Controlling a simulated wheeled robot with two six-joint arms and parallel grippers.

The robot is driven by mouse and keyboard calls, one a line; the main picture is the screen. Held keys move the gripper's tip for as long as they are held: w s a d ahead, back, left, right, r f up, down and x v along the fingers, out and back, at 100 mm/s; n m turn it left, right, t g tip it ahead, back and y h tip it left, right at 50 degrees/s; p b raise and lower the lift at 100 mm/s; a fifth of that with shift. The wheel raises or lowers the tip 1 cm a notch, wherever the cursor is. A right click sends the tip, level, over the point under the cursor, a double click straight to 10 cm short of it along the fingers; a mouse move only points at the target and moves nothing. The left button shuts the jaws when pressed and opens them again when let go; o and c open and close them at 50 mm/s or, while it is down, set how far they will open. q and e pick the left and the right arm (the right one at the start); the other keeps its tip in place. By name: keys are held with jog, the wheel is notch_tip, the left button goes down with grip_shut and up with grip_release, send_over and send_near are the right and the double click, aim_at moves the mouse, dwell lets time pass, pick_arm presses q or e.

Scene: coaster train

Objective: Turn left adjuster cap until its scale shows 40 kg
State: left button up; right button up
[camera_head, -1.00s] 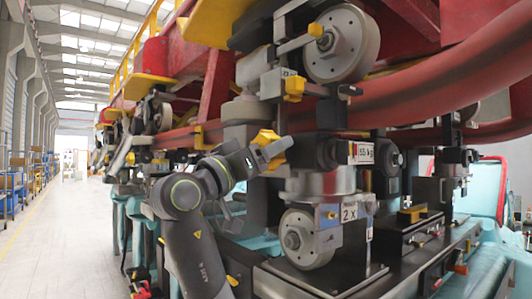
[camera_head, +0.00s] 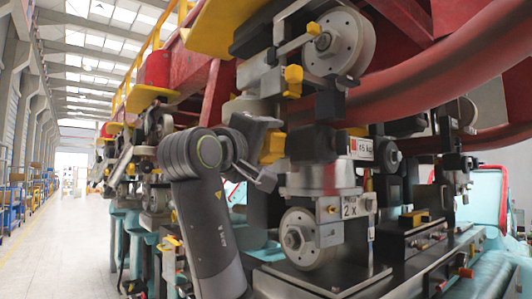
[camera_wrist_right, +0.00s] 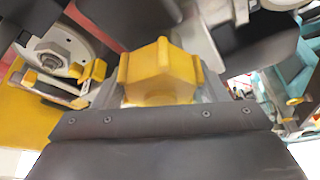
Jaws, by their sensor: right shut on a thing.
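The yellow lobed adjuster cap (camera_head: 272,147) sits on the left end of a dark block under the red rail. My right gripper (camera_head: 264,152) is shut on this cap, one finger above it and one below. In the right wrist view the cap (camera_wrist_right: 160,72) fills the space between the fingers. The scale label (camera_head: 361,148) on the block's right side seems to read 15 kg, in small print. My left gripper is not in view.
A second yellow knob (camera_head: 293,80) sits just above the gripper. A metal wheel (camera_head: 340,42) is above and another wheel (camera_head: 300,238) below, beside a "2 x" plate (camera_head: 349,209). The red rail (camera_head: 440,75) crosses close overhead. The aisle (camera_head: 52,235) at left is clear.

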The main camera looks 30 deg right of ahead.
jog(key=n+y+b, duration=0.1)
jog(key=n, duration=0.2)
jog(key=shift+f+n+y+b, duration=0.1)
jog(key=shift+n+y+b, duration=0.2)
jog(key=shift+n+b, duration=0.1)
jog(key=shift+n+y+b, duration=0.6)
jog(key=shift+n+b, duration=0.1)
jog(key=shift+n, duration=1.1)
jog(key=o, duration=1)
